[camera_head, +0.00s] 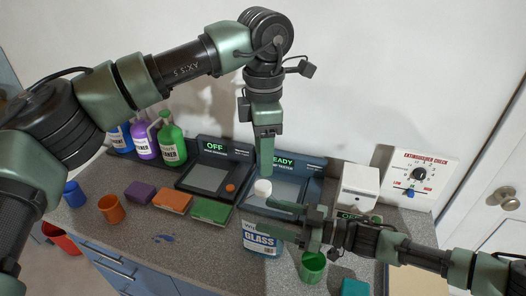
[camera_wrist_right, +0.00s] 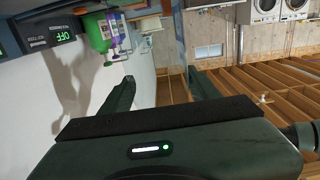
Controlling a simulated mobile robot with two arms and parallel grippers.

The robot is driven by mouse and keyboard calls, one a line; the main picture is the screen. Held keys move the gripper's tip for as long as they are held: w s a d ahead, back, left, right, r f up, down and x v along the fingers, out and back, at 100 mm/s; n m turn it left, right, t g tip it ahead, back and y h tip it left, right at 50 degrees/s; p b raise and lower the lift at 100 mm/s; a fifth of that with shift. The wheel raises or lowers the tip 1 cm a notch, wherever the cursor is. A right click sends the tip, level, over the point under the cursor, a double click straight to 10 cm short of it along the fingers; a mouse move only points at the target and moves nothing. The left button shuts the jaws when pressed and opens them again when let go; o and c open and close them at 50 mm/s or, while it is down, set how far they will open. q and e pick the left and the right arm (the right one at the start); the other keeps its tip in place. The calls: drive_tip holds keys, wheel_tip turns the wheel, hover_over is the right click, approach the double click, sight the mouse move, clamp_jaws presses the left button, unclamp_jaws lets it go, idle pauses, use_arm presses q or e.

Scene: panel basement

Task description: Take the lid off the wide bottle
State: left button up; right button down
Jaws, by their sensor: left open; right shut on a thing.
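The wide bottle (camera_head: 262,240), with a blue and white "GLASS" label, stands near the front of the counter in the head view. Its white lid (camera_head: 263,187) shows above my right gripper; the part between lid and label is mostly hidden by that gripper. My right gripper (camera_head: 284,208) reaches in from the right and is shut on the bottle. Its fingers also show in the right wrist view (camera_wrist_right: 160,92), where I cannot make out the bottle. My left gripper (camera_head: 265,168) points down, open, its fingertips just above the lid; whether they touch it I cannot tell.
An orange cup (camera_head: 111,208) and blue cup (camera_head: 74,194) stand further left. A green cup (camera_head: 313,267) is close to my right gripper. Spray bottles (camera_head: 171,145) stand behind.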

sight(263, 185)
use_arm(q)
drive_tip(key=m, duration=1.3)
drive_tip(key=shift+m, duration=0.3)
drive_tip(key=m, duration=0.6)
drive_tip(key=shift+m, duration=0.3)
drive_tip(key=m, duration=0.7)
drive_tip(key=shift+f+m, duration=0.4)
drive_tip(key=shift+f, duration=3.6)
